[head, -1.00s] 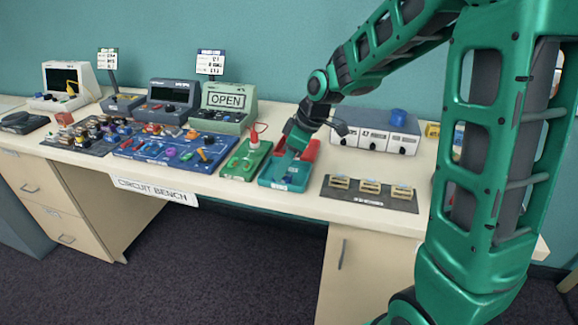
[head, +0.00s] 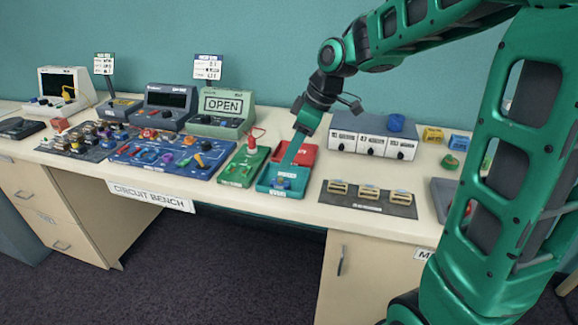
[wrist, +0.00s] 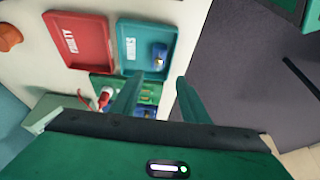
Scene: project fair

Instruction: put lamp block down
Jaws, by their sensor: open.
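A small blue lamp block (wrist: 159,54) sits inside the teal tray (wrist: 130,48), which is labelled as the works tray, in the wrist view. In the head view the lamp block (head: 283,183) is a small blue shape in the front part of the teal tray (head: 264,187). My gripper (wrist: 160,78) is open and empty, its two fingers apart with clear space between them. In the head view my gripper (head: 288,163) is over the tray and partly hides it. The red faulty tray (wrist: 78,42) lies beside the teal tray and looks empty.
A green board (head: 243,165) with a red-topped part stands left of the trays, with a blue parts board (head: 170,155) beyond it. A dark mat (head: 368,197) with several small holders lies to the right. A grey drawer unit (head: 372,137) stands behind.

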